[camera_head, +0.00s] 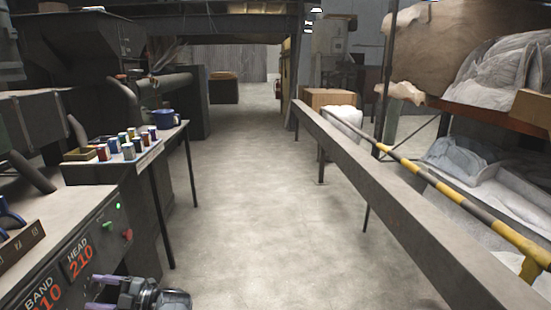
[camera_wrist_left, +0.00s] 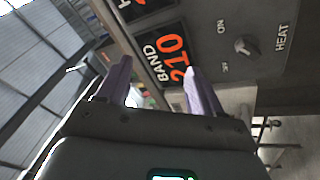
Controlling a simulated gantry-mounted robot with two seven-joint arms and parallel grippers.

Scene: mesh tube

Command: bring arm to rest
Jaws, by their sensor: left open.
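My left gripper (camera_head: 96,294) is at the bottom left of the head view, low in front of the grey machine panel. Its two purple fingers stand apart and nothing shows between them. In the left wrist view the open fingers (camera_wrist_left: 157,75) point toward the panel with the BAND 210 display (camera_wrist_left: 168,55). I cannot tell how far the fingertips are from the panel. My right gripper is in neither view.
The grey machine (camera_head: 85,215) with BAND and HEAD displays stands at left. Behind it, a narrow table (camera_head: 168,136) holds several small cans and a blue pot (camera_head: 163,118). A long grey beam (camera_head: 400,205) runs along the right. The floor (camera_head: 255,200) between is clear.

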